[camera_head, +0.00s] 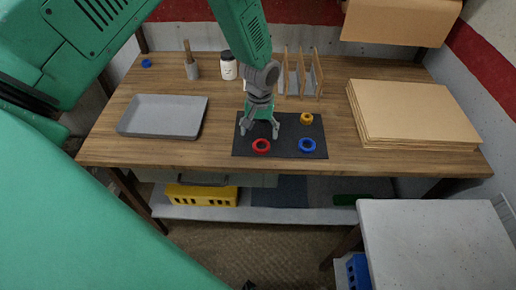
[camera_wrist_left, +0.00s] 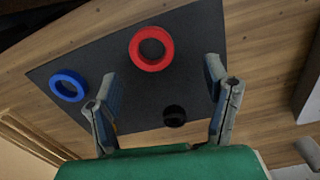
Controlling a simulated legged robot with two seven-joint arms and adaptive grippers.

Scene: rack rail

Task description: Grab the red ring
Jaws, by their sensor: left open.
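The red ring (camera_head: 261,151) lies flat near the front edge of a black mat (camera_head: 285,151) on the wooden table. It also shows in the wrist view (camera_wrist_left: 152,66), at the top middle. My left gripper (camera_head: 260,133) is open and empty, pointing down over the left part of the mat. In the head view its fingers appear just behind the red ring. In the wrist view the open fingers (camera_wrist_left: 160,74) stand wide apart, with the ring beyond their tips and touching neither. My right gripper is not in view.
A blue ring (camera_head: 307,152) and an orange ring (camera_head: 307,121) lie on the mat's right side. A black ring (camera_wrist_left: 174,122) shows between the fingers in the wrist view. A grey tray (camera_head: 160,130) is left; cardboard sheets (camera_head: 410,110) are right; a rack (camera_head: 300,80) stands behind.

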